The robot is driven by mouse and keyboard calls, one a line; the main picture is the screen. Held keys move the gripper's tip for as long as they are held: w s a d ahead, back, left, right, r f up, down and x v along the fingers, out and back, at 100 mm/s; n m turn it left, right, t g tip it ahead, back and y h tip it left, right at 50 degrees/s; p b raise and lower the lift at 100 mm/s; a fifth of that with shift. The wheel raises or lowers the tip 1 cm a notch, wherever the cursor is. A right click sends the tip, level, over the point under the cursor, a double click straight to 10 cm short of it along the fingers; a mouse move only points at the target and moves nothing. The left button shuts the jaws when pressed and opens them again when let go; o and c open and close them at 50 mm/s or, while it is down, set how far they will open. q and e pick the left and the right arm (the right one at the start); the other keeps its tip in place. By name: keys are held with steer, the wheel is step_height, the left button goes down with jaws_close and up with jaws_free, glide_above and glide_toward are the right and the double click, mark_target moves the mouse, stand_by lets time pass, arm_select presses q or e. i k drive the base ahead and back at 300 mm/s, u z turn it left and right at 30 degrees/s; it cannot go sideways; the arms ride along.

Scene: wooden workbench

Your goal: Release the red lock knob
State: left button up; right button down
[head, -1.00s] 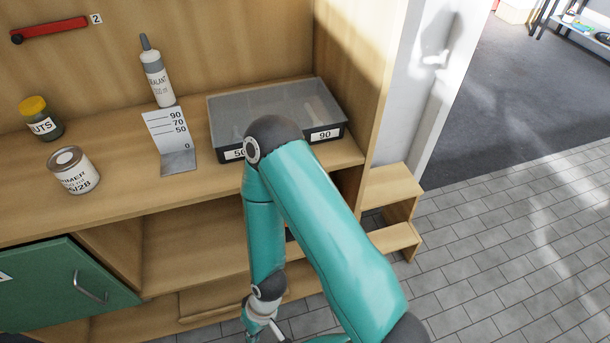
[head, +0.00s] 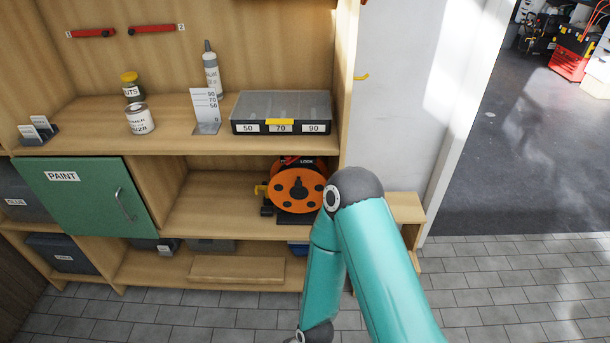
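An orange reel (head: 282,200) stands on the middle shelf at the right end of the bench, in a dark frame. A label reading LOCK shows at its top, with a small red part (head: 289,160) beside it that looks like the lock knob; it is small and partly hidden under the shelf above, so its setting cannot be read. My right arm comes in from the lower right, its elbow in front of the reel's right edge and its forearm hanging down out of the picture. Neither of my grippers is in view.
A clear-lidded case (head: 281,105) marked 50, 70 and 90, a sealant bottle (head: 212,72), a height gauge (head: 205,108) and a primer can (head: 140,119) stand on the worktop. A green PAINT door (head: 85,200) is shut at left. The middle shelf left of the reel is clear.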

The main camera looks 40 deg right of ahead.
mark_target(288, 159)
steer(key=z, duration=0.25)
steer(key=i, duration=0.65)
steer(key=z, duration=0.75)
steer(key=i, duration=0.6)
steer(key=z, duration=0.25)
